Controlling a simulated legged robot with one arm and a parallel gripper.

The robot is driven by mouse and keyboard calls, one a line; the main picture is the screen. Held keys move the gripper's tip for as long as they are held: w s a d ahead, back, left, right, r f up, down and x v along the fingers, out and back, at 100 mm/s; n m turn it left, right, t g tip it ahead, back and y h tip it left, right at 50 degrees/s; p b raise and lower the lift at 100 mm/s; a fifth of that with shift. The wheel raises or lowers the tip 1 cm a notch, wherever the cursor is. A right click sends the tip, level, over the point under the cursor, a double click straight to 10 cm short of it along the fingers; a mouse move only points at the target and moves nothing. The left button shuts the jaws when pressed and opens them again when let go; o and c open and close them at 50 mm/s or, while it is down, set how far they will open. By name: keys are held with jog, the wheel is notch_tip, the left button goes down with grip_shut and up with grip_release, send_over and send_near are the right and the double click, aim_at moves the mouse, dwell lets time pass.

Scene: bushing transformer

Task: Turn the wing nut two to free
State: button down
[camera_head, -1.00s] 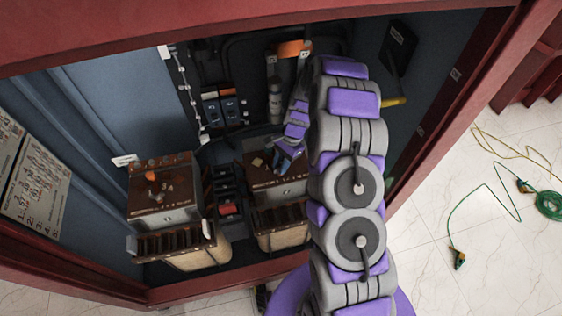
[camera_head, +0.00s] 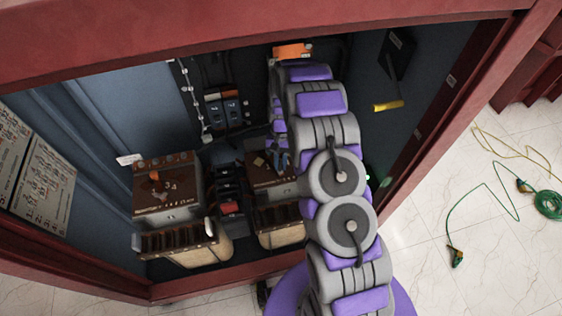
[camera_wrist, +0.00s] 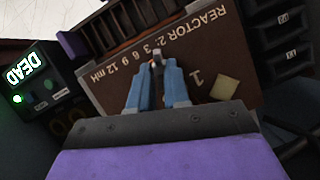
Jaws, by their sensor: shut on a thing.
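My gripper (camera_wrist: 158,72) shows two blue fingers pointing down onto the brown top board of the Reactor 2 box (camera_wrist: 205,55). They are shut on a small wing nut (camera_wrist: 157,60), of which only a little orange and metal shows between the tips. The board's lettering, "REACTOR 2: 3 6 9 12 mH", appears upside down in the wrist view. In the head view the same box (camera_head: 262,183) is partly behind my arm, and the fingertips show at its board (camera_head: 281,160). The wing nut is hidden there.
A similar box (camera_head: 168,200) stands left, with an orange wing nut (camera_head: 154,176) on top. A yellow square (camera_wrist: 224,88) lies beside my fingers. A green-lit "DEAD" display (camera_wrist: 22,72) is at left. Red cabinet walls (camera_head: 440,110) frame the opening.

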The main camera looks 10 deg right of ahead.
jog(key=shift+s+f+n, duration=0.3)
jog(key=shift+s+f, duration=0.1)
jog(key=shift+s, duration=0.1)
jog(key=c, duration=1.3)
grip_release()
jog(key=shift+a, duration=0.1)
jog(key=shift+c, duration=0.2)
jog(key=shift+o, duration=0.5)
jog(key=shift+w, duration=0.2)
jog(key=p+v, duration=0.1)
jog(key=v, duration=1.6)
jog(key=shift+w+p, duration=0.35)
jog(key=shift+a+r, duration=0.1)
